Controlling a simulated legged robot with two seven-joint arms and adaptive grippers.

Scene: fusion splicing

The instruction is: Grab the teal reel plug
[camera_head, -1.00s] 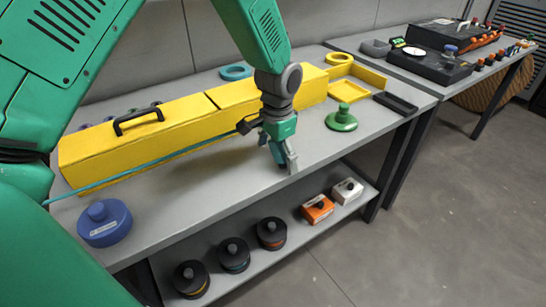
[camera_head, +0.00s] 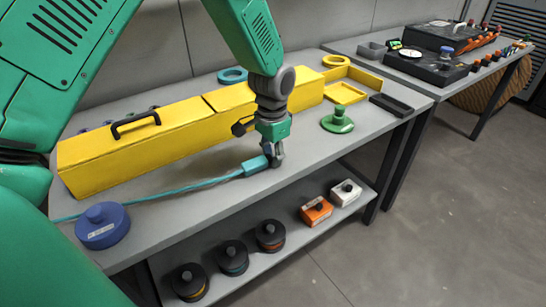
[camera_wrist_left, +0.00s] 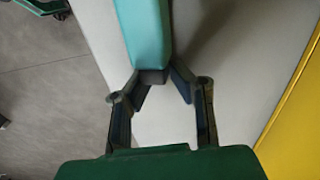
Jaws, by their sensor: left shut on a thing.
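The teal reel plug (camera_head: 254,167) is at the front edge of the grey table, at the end of a teal cable (camera_head: 170,193) that runs off to the left. My left gripper (camera_head: 273,160) is at the plug's right end and shut on it. In the left wrist view, the plug (camera_wrist_left: 148,38) comes down from the top to between the fingertips (camera_wrist_left: 160,80). My right gripper is not in view.
A long yellow case (camera_head: 150,145) with a black handle lies behind the cable. A blue reel (camera_head: 102,226) stands front left and a green knobbed piece (camera_head: 337,122) to the right. Black reels (camera_head: 232,257) sit on the lower shelf. The table between gripper and green piece is clear.

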